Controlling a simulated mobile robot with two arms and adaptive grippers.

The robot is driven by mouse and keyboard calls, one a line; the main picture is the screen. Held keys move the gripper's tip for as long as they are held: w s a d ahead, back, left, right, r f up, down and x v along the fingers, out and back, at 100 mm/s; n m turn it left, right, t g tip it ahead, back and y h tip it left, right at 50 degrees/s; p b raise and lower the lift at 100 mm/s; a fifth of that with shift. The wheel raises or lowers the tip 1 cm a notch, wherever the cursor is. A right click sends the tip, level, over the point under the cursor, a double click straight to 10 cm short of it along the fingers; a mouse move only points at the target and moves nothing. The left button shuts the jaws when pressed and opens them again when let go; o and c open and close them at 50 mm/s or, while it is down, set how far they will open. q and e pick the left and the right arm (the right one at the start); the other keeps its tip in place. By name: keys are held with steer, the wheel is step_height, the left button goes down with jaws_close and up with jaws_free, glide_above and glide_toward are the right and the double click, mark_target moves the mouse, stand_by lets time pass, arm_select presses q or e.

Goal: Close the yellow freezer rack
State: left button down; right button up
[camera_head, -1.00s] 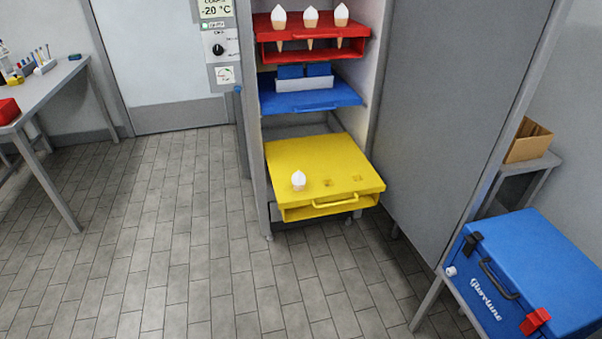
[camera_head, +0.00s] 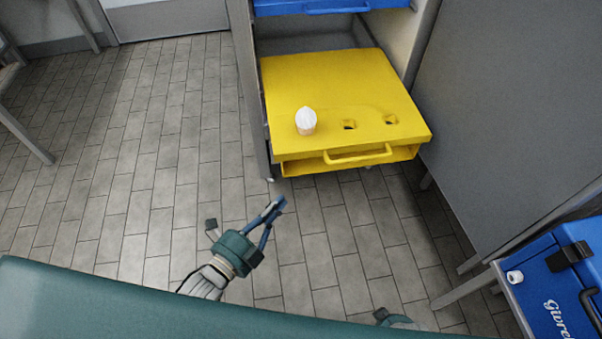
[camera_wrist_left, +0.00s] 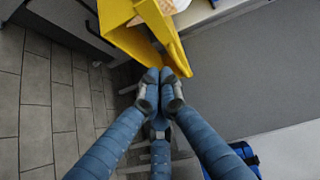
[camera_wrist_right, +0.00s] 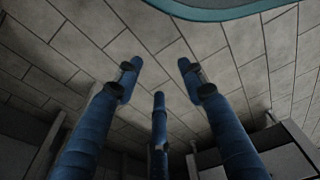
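The yellow freezer rack (camera_head: 335,95) is pulled out of the freezer at its lowest level. It has a yellow front handle (camera_head: 358,155). One white-topped cone (camera_head: 306,121) stands in its left hole, and two holes beside it are empty. My left gripper (camera_head: 276,207) is below and in front of the rack, apart from its handle in the head view. In the left wrist view its fingertips (camera_wrist_left: 160,76) are together with nothing seen between them, just below the yellow rack (camera_wrist_left: 125,30). My right gripper (camera_wrist_right: 158,68) is open and empty over the floor.
A blue rack (camera_head: 310,8) is above the yellow one. The open grey freezer door (camera_head: 510,120) stands to the right. A blue box (camera_head: 560,275) sits on a stand at the lower right. The tiled floor (camera_head: 150,150) at left is clear.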

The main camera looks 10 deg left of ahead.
arm_select(q)
steer(key=w+d+r+m+h+b, duration=0.1)
steer(key=w+d, duration=0.3)
steer(key=w, duration=0.8)
steer(key=shift+w+r+t+b, duration=0.3)
steer(key=shift+r, duration=0.45)
arm_select(e)
steer(key=shift+w+a+r, duration=0.1)
steer(key=shift+w+r, duration=0.4)
steer(key=shift+r, duration=0.35)
steer(key=shift+w+r, duration=0.45)
steer(key=shift+r, duration=0.35)
steer(key=shift+w+a+r, duration=0.1)
steer(key=shift+w+r, duration=0.4)
steer(key=shift+r, duration=0.35)
arm_select(q)
steer(key=shift+d, duration=0.1)
steer(key=shift+w, duration=0.1)
